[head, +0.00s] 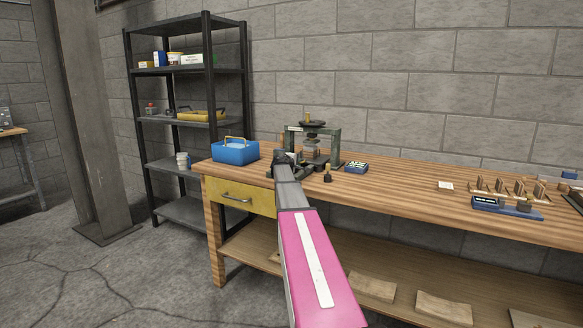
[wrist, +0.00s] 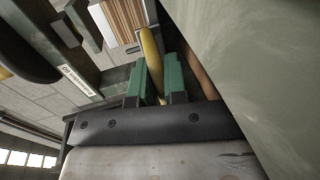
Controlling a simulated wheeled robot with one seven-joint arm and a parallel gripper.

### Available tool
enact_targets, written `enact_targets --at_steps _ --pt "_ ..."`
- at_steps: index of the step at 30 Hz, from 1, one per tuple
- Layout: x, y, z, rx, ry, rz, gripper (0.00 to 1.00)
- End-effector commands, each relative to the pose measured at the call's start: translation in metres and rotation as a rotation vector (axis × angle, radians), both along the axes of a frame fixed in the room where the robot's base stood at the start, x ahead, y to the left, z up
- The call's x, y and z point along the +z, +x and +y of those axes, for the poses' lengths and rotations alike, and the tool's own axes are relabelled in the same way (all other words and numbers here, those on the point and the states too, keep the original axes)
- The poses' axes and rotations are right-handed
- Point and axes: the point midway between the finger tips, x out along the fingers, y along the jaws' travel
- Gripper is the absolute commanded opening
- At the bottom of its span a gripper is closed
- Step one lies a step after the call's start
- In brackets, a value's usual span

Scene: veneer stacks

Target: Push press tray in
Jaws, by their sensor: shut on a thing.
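The press (head: 335,146) stands on the wooden bench, with a grey-green frame, a dark round wheel and a brass knob on top. My gripper (head: 284,163) is at the front left of the press, low over the bench. In the wrist view, the green fingers of my gripper (wrist: 158,78) are shut on a yellow bar (wrist: 150,58), which looks like the press tray's handle. The press frame (wrist: 88,82) with its label shows beside the fingers. The tray itself is mostly hidden, and I cannot tell how far in it sits.
A blue toolbox (head: 235,152) stands left of the press. A small dark stamp-like object (head: 327,174) and a blue box (head: 355,166) are to the right. Clear bench top (head: 400,184) follows, then a wooden rack (head: 510,190). A yellow drawer (head: 238,197) is under the bench.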

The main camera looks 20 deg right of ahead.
Motion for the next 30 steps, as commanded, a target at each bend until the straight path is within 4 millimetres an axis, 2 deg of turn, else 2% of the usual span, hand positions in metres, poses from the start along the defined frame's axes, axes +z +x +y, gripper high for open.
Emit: enact_targets --at_steps 6,19,21,22,30 --pt "0.0 0.012 -0.014 0.0 0.001 0.001 0.0" --pt "0.0 0.015 -0.018 0.001 0.0 0.0 0.0" --pt "0.0 0.016 -0.019 0.001 -0.001 -0.001 0.29" --pt "0.0 0.016 -0.018 0.001 -0.001 -0.001 0.37" --pt "0.0 0.014 -0.017 0.0 0.0 0.0 0.37"
